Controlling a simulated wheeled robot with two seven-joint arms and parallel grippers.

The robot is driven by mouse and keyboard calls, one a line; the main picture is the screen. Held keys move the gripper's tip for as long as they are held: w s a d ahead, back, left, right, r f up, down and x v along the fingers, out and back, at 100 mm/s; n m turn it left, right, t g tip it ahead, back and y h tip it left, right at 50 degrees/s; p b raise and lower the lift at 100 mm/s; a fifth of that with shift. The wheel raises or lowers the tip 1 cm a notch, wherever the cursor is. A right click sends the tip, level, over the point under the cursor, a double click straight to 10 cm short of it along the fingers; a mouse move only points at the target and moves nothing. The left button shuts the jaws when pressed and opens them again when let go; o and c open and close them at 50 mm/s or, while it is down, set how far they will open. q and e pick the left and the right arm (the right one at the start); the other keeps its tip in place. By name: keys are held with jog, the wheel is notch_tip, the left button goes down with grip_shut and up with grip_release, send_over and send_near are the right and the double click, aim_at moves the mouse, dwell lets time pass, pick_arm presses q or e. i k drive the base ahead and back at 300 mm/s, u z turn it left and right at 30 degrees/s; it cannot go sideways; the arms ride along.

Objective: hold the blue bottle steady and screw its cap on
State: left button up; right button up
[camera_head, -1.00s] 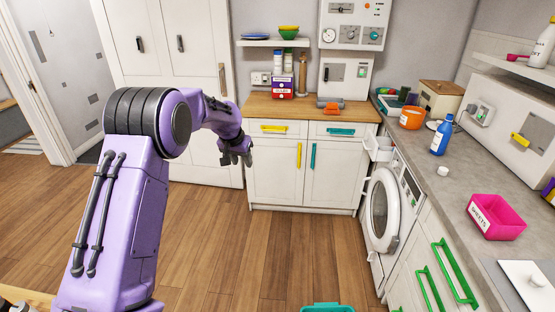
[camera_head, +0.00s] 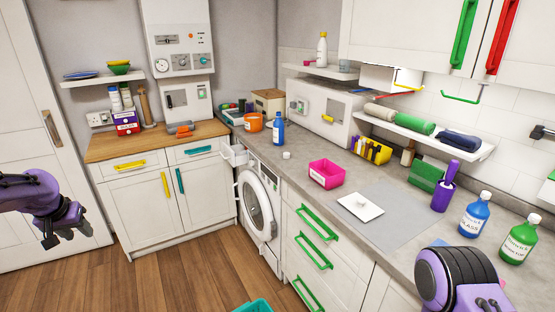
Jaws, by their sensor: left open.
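A blue bottle (camera_head: 278,130) stands upright on the grey counter (camera_head: 330,215), near the back. Its top is too small to read clearly. A small white cap (camera_head: 287,155) lies on the counter in front of it, apart from the bottle. Another blue bottle (camera_head: 474,215), with a label and a white top, stands upright at the right. My left gripper (camera_head: 67,236) is open and empty at the far left, over the floor and far from both bottles. Part of my right arm shows at the lower right; its gripper is out of view.
A pink box (camera_head: 326,173), a white board (camera_head: 360,207) and a green bottle (camera_head: 518,239) stand or lie on the counter. An orange bowl (camera_head: 253,122) is beside the farther blue bottle. A shelf with rolled towels (camera_head: 405,122) hangs above. The floor at left is clear.

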aim_at(279, 126)
jog(key=u, duration=1.5)
jog(key=i, duration=3.45)
jog(key=z, duration=4.6)
jog(key=i, duration=0.5)
jog(key=u, duration=0.15)
